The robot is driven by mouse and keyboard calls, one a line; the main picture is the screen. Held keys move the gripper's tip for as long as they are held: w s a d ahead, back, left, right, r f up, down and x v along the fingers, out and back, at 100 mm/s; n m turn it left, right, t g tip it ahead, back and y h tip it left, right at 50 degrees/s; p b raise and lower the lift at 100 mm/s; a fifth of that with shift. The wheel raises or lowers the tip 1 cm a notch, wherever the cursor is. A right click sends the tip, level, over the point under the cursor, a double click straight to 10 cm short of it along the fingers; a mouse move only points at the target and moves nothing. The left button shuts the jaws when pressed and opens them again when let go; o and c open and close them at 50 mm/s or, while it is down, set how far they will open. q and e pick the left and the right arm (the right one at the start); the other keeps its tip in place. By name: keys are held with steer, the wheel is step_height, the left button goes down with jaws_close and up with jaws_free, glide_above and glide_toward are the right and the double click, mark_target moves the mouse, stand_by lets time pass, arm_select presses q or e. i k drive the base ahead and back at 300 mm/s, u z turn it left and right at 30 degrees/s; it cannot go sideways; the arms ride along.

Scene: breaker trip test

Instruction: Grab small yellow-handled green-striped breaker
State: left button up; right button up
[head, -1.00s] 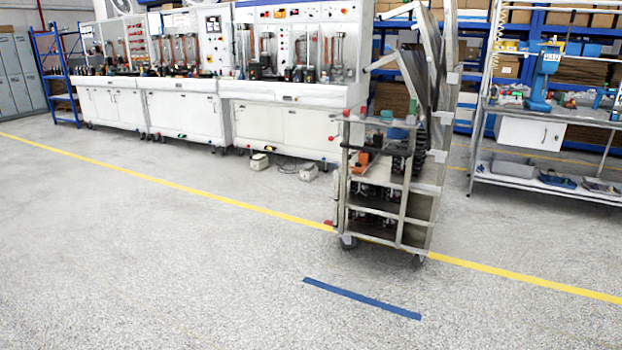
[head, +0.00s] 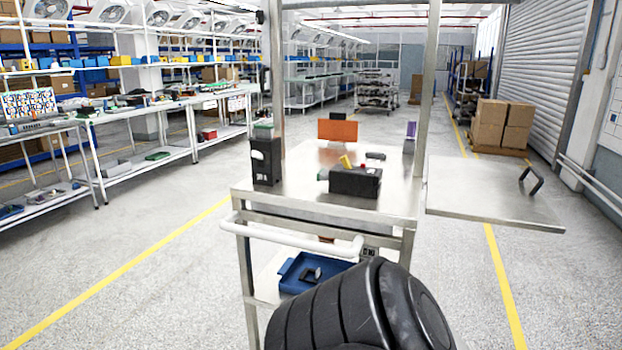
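A small black breaker (head: 356,181) lies on the top shelf of a metal trolley (head: 395,203). A yellow handle (head: 346,162) sticks up from it, with a small red spot beside it. A small green patch shows at its left end; I cannot tell if this is a stripe. To its left stands a taller black device (head: 266,162) with a green and pale top. Neither of my grippers shows in the head view.
A metal side panel with a black handle (head: 495,192) extends right. A white push bar (head: 290,237) crosses the front. A blue tray (head: 300,277) sits below.

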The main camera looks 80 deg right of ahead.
mark_target(365, 181)
steer(key=z, duration=2.3)
